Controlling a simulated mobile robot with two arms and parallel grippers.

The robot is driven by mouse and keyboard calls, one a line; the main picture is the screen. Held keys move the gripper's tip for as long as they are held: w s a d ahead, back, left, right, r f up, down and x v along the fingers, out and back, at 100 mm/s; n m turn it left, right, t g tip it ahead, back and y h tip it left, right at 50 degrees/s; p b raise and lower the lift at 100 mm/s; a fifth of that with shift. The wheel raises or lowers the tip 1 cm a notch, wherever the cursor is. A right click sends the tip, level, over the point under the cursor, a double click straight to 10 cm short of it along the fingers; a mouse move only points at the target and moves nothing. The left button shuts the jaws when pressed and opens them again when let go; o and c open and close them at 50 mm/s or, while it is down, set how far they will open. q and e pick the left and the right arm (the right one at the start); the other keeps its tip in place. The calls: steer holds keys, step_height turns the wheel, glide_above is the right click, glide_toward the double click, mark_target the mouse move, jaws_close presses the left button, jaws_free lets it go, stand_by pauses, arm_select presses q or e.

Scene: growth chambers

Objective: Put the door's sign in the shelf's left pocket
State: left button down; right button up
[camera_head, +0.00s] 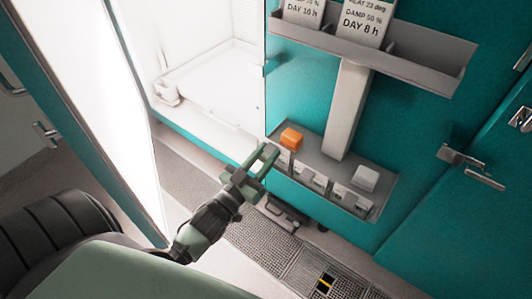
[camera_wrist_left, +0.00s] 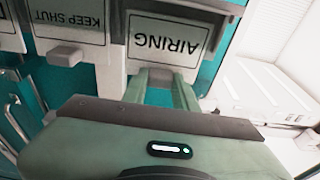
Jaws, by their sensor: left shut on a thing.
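My left gripper (camera_head: 264,160) is at the left end of the low grey shelf (camera_head: 322,160), in front of its leftmost pocket. In the left wrist view the fingers (camera_wrist_left: 167,80) are shut on the lug of a white sign reading AIRING (camera_wrist_left: 168,38), which appears upside down there. The sign stands at the left pocket; I cannot tell how deep it sits. A second white sign reading KEEP SHUT (camera_wrist_left: 68,30) stands beside it, in the pocket to the right in the head view. In the head view the lettering of these signs is too small to read. My right gripper is not in view.
An orange block (camera_head: 291,139) and a white block (camera_head: 366,178) sit on the low shelf. An upper rack (camera_head: 400,54) holds cards reading DAY 10 h and DAY 8 h. A bright chamber (camera_head: 215,75) stands open at left, its door (camera_head: 95,85) swung out. Door handles project at right.

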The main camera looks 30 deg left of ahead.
arm_select(q)
steer(key=shift+f, duration=0.1)
stand_by(0.4)
steer(key=shift+f, duration=0.2)
stand_by(0.3)
steer(key=c, duration=1)
jaws_free()
steer(key=shift+f, duration=0.1)
